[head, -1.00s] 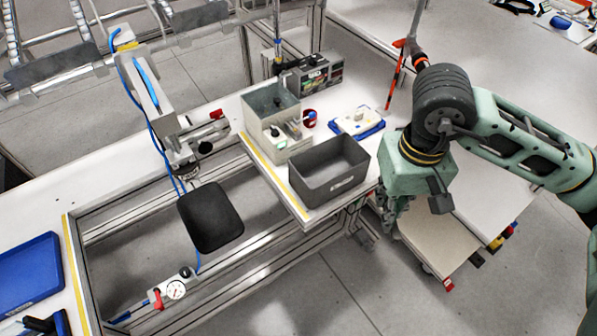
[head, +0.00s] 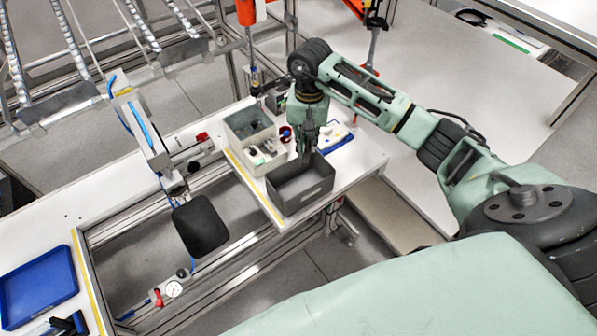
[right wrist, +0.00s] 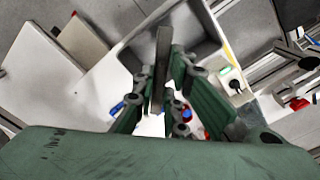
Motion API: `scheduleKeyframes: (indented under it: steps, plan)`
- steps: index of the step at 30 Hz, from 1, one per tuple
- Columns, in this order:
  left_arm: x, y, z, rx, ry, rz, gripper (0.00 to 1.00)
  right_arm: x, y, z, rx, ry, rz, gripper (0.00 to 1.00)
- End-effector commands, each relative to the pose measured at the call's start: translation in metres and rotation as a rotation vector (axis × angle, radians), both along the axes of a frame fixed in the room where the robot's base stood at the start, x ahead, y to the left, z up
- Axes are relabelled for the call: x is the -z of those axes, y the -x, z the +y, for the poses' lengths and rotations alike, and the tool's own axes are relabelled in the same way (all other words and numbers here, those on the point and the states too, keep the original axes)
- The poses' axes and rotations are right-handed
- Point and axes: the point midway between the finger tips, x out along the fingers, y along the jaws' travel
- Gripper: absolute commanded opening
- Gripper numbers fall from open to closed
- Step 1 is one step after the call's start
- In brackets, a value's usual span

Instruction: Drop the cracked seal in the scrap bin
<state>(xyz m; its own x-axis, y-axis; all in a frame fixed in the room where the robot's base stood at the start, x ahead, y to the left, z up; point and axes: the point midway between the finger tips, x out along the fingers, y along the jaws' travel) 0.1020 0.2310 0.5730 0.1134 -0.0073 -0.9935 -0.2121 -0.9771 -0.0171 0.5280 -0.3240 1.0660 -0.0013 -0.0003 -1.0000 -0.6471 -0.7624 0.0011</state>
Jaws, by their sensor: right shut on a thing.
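The dark grey open bin (head: 303,196), which I take for the scrap bin, stands on the white bench. My right gripper (head: 305,152) points down over the bin's back part. In the right wrist view its fingers (right wrist: 163,82) are closed on a narrow dark strip (right wrist: 162,62), seen edge-on. I take this for the seal; no crack can be made out. The bin's wall (right wrist: 208,50) shows beyond the fingers there. My left gripper is not in view.
A lighter grey container (head: 240,150) with small parts stands left of the bin. A black pad (head: 200,227) hangs left of the bench. A blue tray (head: 38,279) sits far left.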

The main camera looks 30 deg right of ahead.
Motion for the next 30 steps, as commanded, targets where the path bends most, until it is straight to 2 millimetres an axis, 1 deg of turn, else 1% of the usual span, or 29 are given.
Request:
scheduleKeyframes:
  steps: [4, 9, 15, 20, 28, 29, 30]
  plan:
    - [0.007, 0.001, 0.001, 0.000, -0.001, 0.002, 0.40, 0.015, 0.000, -0.001, 0.007, -0.002, 0.001, 0.00]
    - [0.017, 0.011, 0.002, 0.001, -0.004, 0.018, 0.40, 0.036, 0.000, -0.001, 0.006, -0.003, 0.000, 0.00]
    - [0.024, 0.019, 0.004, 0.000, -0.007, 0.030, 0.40, 0.055, 0.000, -0.001, 0.005, -0.003, 0.000, 0.00]
    - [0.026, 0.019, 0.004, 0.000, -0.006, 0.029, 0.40, 0.060, 0.000, -0.001, 0.005, -0.001, -0.002, 0.00]
    - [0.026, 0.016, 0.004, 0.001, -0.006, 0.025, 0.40, 0.060, 0.000, -0.001, 0.004, -0.001, -0.002, 0.00]
    - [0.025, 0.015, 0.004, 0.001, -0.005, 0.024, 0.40, 0.060, 0.000, -0.001, 0.004, -0.001, -0.002, 0.14]
    - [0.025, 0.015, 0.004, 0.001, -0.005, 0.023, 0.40, 0.060, 0.000, -0.001, 0.004, -0.001, -0.002, 0.18]
